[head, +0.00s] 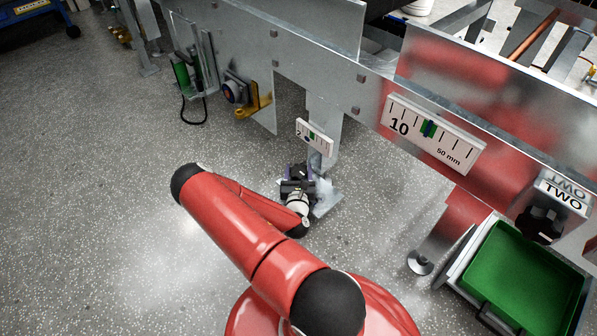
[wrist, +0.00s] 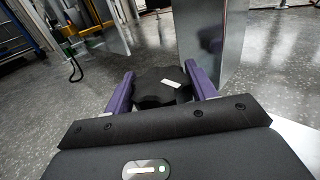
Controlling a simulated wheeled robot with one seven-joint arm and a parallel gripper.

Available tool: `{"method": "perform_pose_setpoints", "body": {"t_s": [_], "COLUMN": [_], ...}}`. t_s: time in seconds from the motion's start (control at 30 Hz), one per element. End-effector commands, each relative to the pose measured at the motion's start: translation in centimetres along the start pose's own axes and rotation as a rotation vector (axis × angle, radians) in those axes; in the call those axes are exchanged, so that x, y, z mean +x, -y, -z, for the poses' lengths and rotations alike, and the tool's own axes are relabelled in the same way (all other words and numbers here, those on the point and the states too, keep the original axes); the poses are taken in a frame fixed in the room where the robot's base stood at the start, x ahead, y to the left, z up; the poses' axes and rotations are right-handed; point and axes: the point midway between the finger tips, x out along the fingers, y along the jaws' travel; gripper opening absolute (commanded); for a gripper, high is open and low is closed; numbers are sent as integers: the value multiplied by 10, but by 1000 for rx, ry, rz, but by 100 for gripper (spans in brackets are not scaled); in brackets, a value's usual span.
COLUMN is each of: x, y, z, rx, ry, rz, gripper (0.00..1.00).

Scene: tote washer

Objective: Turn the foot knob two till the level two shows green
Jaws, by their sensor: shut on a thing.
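My gripper (head: 298,184) is low at a machine foot and shut on a black lobed foot knob. In the wrist view the knob (wrist: 160,85) sits between the purple fingers (wrist: 162,92), with a white mark on its top. A small white level plate (head: 315,137) hangs above this foot. It seems to carry a 2, and a green band shows near its middle; a dark mark lies close to the band, but I cannot tell whether it is inside it.
A larger scale (head: 432,133) reads 10 and 50 mm, with a green band and dark mark. A TWO sign (head: 563,194) hangs above another black knob (head: 540,223). A green tray (head: 525,280) stands at the lower right. The floor (head: 90,200) on the left is clear.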

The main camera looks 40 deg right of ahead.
Motion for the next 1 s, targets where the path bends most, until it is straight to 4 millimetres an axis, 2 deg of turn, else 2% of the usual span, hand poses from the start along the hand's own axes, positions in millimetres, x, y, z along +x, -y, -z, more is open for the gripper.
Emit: {"method": "perform_pose_setpoints", "body": {"t_s": [0.13, 0.43, 0.87, 0.9, 1.0], "x": [1, 1, 1, 1, 0], "y": [-2, -2, 0, 0, 0], "z": [-4, 0, 0, 0, 0], "rx": [4, 3, 0, 0, 0], "ry": [1, 2, 0, 0, 0], "rz": [93, 377, 430, 430, 430], "gripper": [33, 33, 33, 60, 73]}}
